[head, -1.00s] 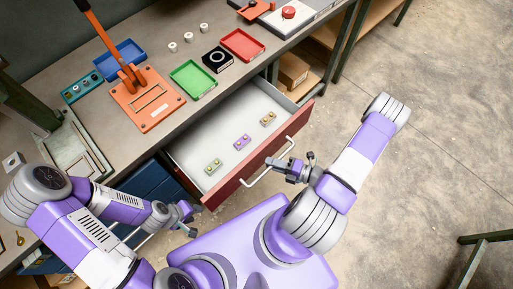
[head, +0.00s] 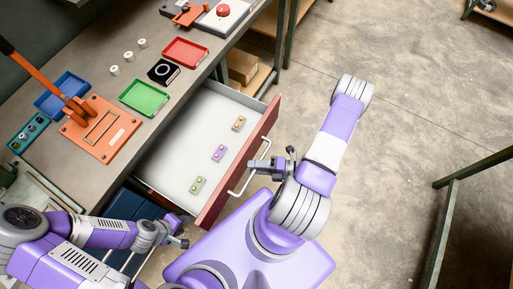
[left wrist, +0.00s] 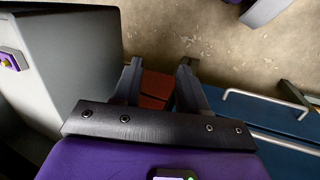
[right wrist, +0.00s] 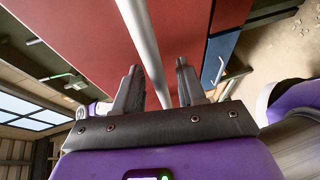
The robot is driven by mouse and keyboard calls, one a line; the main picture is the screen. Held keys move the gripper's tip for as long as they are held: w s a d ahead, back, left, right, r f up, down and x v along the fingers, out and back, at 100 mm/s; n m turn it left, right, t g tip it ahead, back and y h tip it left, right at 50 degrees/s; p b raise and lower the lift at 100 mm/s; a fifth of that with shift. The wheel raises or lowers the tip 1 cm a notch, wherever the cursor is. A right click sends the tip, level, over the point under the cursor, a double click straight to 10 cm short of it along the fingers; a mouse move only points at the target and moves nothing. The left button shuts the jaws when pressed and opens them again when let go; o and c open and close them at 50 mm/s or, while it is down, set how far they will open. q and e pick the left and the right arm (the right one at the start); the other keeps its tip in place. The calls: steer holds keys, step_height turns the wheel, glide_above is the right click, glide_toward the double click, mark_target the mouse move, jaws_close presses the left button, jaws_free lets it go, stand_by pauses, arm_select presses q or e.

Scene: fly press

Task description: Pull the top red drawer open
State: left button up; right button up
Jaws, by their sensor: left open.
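The top red drawer (head: 272,118) is pulled well out from the bench, its pale inside showing in the head view. Its white bar handle (head: 237,186) runs along the red front. My right gripper (head: 257,166) is at the handle. In the right wrist view the handle (right wrist: 146,45) passes between the fingers of my right gripper (right wrist: 158,85), with gaps beside it, so the jaws look open around it. My left gripper (head: 180,241) is open and empty, low near the drawer's near corner. Its spread fingers (left wrist: 158,80) show in the left wrist view.
Several small studded blocks, including a purple one (head: 219,153), lie in the drawer. The bench top holds an orange press (head: 100,128), a green tray (head: 145,97), a red tray (head: 186,52) and a blue tray (head: 62,95). Blue drawers (left wrist: 265,115) are below.

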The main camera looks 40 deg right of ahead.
steer(key=v, duration=0.7)
steer(key=shift+s+p, duration=0.2)
steer(key=shift+p, duration=0.2)
steer(key=shift+d+r, duration=0.15)
steer(key=shift+s, duration=0.1)
